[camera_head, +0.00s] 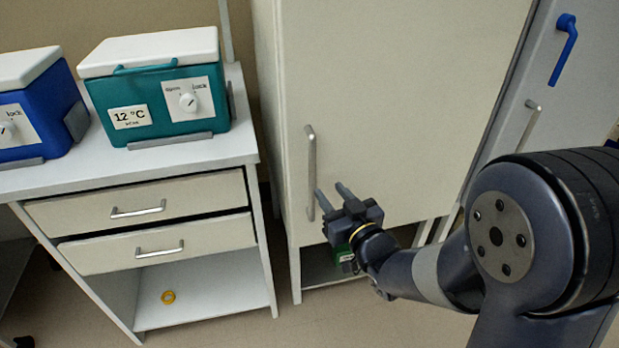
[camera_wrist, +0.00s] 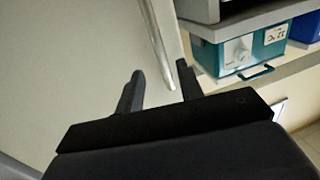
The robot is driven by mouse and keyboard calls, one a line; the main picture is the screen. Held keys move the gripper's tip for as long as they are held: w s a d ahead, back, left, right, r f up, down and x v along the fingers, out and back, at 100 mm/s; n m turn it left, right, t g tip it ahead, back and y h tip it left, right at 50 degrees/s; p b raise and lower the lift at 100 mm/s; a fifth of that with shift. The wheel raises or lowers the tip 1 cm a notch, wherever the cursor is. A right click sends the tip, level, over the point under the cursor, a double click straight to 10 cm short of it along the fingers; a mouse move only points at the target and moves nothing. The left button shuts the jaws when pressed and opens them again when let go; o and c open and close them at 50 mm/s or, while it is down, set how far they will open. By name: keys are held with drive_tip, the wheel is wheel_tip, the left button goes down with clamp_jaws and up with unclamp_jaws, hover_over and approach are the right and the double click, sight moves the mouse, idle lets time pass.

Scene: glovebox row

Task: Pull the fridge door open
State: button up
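A tall pale door (camera_head: 400,110), seemingly the fridge door, fills the middle of the head view and looks closed. It has a vertical metal bar handle (camera_head: 311,175) near its left edge. My gripper (camera_head: 330,189) is open and empty, just right of the handle's lower part in the head view. In the wrist view, the handle (camera_wrist: 157,42) runs down between my two spread fingers (camera_wrist: 160,70), with its end near the fingertips. I cannot tell whether the fingers touch it or how far away it is.
A drawer unit (camera_head: 250,154) at left carries a teal box (camera_head: 160,90) and a blue box (camera_head: 45,115). A grey door with a blue lever (camera_head: 566,45) is at right. Floor shows in front.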

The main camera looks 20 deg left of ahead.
sight(314, 170)
drive_tip(key=x, duration=1)
drive_tip(key=shift+w+a, duration=0.1)
drive_tip(key=shift+w, duration=0.1)
clamp_jaws()
